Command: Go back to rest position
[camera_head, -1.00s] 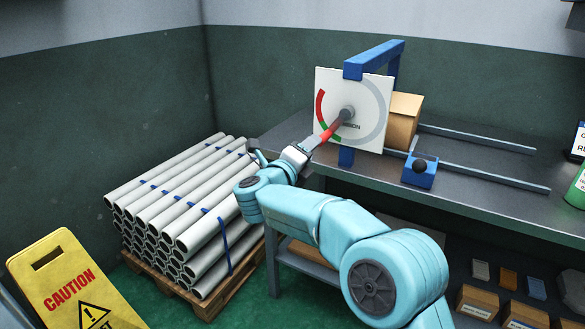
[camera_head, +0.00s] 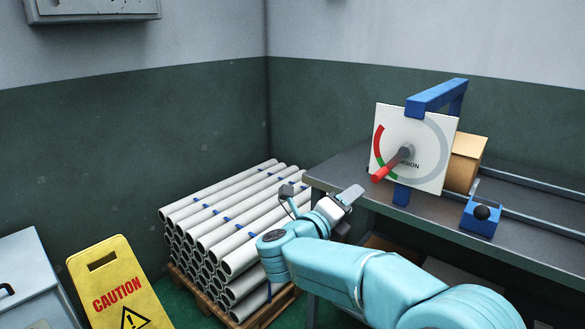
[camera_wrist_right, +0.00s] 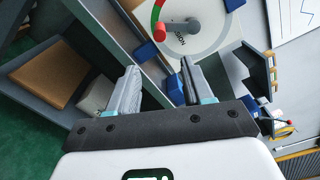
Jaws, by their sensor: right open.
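My right gripper (camera_head: 322,192) is in the head view, left of the dial and beside the front left corner of the bench. Its fingers are apart and empty. In the right wrist view the two fingers (camera_wrist_right: 158,90) are spread with nothing between them. The white tension dial (camera_head: 432,138) stands on the bench in a blue frame (camera_head: 438,96). Its red-tipped lever (camera_head: 388,170) points down and left, clear of my gripper. The lever also shows in the right wrist view (camera_wrist_right: 177,26). My left gripper is not in view.
The grey bench (camera_head: 342,168) fills the right side. A blue block with a black knob (camera_head: 481,214) and a cardboard box (camera_head: 465,162) sit on it. Stacked grey pipes (camera_head: 225,220) on a pallet lie behind my arm. A yellow caution sign (camera_head: 118,285) stands at lower left.

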